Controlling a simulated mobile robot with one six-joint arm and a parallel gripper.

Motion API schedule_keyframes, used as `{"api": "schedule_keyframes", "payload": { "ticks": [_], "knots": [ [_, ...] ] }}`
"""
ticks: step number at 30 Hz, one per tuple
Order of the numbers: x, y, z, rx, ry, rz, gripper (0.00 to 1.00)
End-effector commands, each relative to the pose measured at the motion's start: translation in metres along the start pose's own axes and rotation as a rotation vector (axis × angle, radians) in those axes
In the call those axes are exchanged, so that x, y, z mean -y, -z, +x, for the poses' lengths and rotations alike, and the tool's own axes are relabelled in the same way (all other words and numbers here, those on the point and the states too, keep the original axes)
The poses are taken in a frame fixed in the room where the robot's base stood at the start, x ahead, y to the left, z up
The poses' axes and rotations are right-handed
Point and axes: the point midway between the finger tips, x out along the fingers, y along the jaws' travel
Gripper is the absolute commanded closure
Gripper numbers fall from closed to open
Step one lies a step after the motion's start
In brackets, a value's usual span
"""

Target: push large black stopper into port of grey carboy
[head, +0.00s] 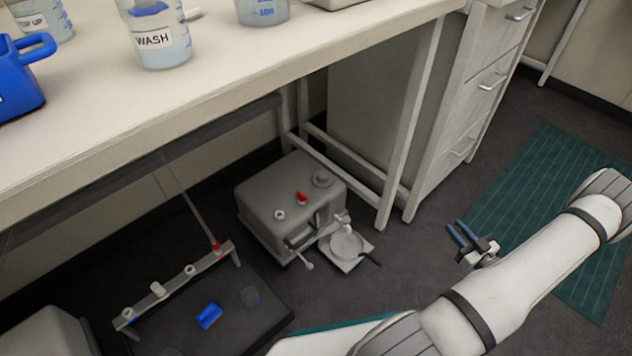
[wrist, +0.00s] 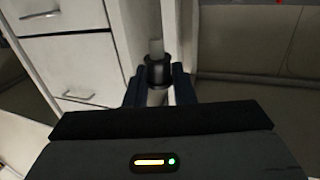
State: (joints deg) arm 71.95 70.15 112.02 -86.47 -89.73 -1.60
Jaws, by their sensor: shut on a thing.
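The grey carboy (head: 265,208) stands on the floor under the bench. Its top carries a small white ring (head: 279,214), a red fitting (head: 301,198) and a round grey cap or port (head: 321,178); I cannot tell which is open. My gripper (head: 464,237) is in the air to the right of the carboy, well apart from it. In the wrist view my gripper (wrist: 157,88) is shut on a black stopper (wrist: 158,70), with a pale tube (wrist: 156,47) sticking up from it.
A white bench (head: 270,65) overhangs the carboy, with a leg (head: 405,130) and drawers (head: 475,100) to its right. A small tray with a dish (head: 346,247) sits before the carboy. A dark platform with a rack (head: 175,285) is at left. A green mat (head: 545,185) lies right.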

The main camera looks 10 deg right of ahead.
Motion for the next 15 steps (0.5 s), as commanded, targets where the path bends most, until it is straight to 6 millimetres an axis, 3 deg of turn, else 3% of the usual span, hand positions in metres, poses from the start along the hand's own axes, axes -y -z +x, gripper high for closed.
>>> {"api": "schedule_keyframes", "payload": {
  "ticks": [11, 15],
  "knots": [
    [0.006, 0.001, 0.011, 0.0, 0.024, 0.0, 1.0],
    [0.019, 0.005, 0.039, -0.004, 0.063, 0.002, 1.0]
  ]
}}
